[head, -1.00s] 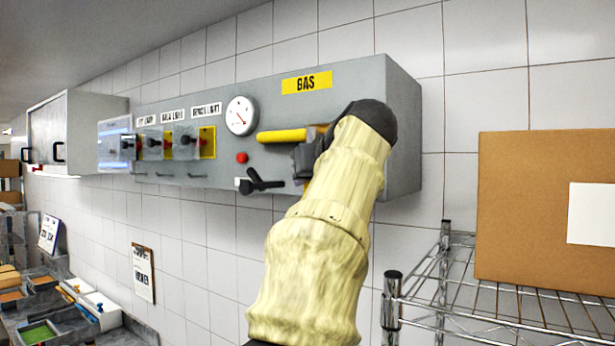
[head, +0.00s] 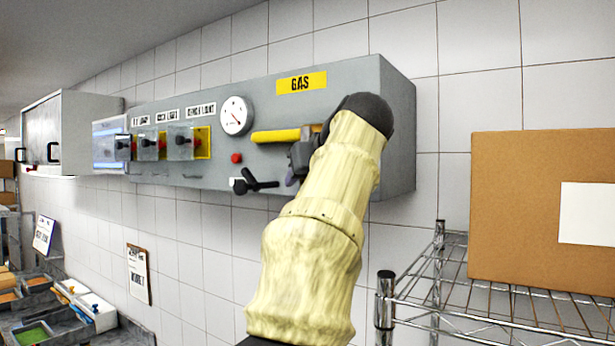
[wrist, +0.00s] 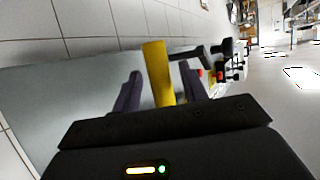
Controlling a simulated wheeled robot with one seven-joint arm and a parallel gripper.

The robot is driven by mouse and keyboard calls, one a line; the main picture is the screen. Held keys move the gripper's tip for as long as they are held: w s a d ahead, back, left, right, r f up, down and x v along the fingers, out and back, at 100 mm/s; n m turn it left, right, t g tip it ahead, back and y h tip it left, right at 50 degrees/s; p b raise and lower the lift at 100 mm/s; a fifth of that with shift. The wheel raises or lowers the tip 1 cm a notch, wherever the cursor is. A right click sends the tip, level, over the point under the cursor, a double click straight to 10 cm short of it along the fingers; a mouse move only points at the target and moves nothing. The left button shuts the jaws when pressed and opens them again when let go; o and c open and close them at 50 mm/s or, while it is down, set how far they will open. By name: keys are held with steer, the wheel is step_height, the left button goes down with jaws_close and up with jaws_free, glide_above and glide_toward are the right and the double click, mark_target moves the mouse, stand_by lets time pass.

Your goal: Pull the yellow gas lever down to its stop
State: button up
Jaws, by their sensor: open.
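The yellow gas lever (head: 277,136) sticks out level to the left on the grey wall panel, under the yellow GAS label (head: 301,83). My gripper (head: 296,168) is at the lever's right part, and my arm hides the lever's right end. In the wrist view the lever (wrist: 157,70) stands between the two dark fingers of my open gripper (wrist: 161,88). A gap shows on the left side of the lever; the right finger is closer to it. I cannot tell whether either finger touches it.
A black handle (head: 255,182) and a red button (head: 236,158) sit below the lever. A gauge (head: 236,115) and covered switches (head: 184,143) are to the left. A wire shelf (head: 450,290) with a cardboard box (head: 535,205) stands at the right.

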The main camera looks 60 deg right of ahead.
steer(key=v, duration=1.7)
steer(key=shift+a, duration=0.15)
steer(key=shift+s, duration=0.2)
steer(key=shift+w, duration=0.2)
